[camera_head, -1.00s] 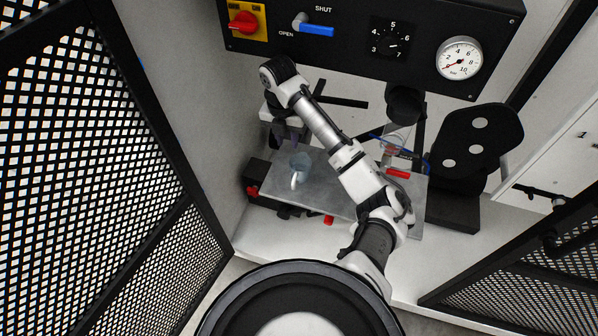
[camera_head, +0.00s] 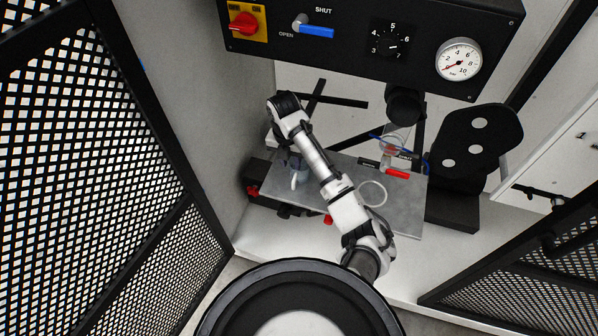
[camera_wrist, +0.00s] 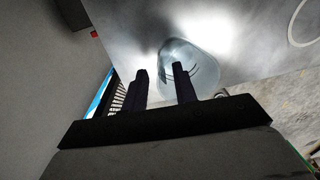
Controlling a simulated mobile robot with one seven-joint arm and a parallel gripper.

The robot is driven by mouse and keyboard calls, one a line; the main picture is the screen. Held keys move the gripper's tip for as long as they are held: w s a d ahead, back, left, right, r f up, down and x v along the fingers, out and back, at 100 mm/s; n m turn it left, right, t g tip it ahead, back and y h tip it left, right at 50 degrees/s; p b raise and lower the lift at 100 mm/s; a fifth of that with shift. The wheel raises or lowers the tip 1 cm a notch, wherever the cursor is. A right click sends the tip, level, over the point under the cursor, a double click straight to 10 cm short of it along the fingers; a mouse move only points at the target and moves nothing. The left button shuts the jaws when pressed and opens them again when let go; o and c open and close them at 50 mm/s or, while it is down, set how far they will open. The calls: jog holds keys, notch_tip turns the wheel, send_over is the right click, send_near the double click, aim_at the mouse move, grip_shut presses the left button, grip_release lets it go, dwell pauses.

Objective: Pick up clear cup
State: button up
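The clear cup (camera_head: 302,174) stands near the left end of the grey metal plate (camera_head: 400,212), partly hidden by my gripper and wrist in the head view. A pale handle shows at its front. In the wrist view, the cup (camera_wrist: 196,56) lies beyond the fingertips. My gripper (camera_wrist: 161,73) is open, with its two dark fingers apart and nothing between them. The right finger overlaps the cup in the picture, and the left finger is to its left. I cannot tell whether either finger touches it.
A pale ring (camera_head: 373,193) lies on the plate right of the cup. A clear vessel with a red part (camera_head: 397,173) stands at the plate's back right. A black control panel (camera_head: 360,55) overhangs the back. Mesh panels (camera_head: 90,150) close off both sides.

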jog(key=shift+c, duration=0.2)
grip_shut()
jog(key=shift+r, duration=0.1)
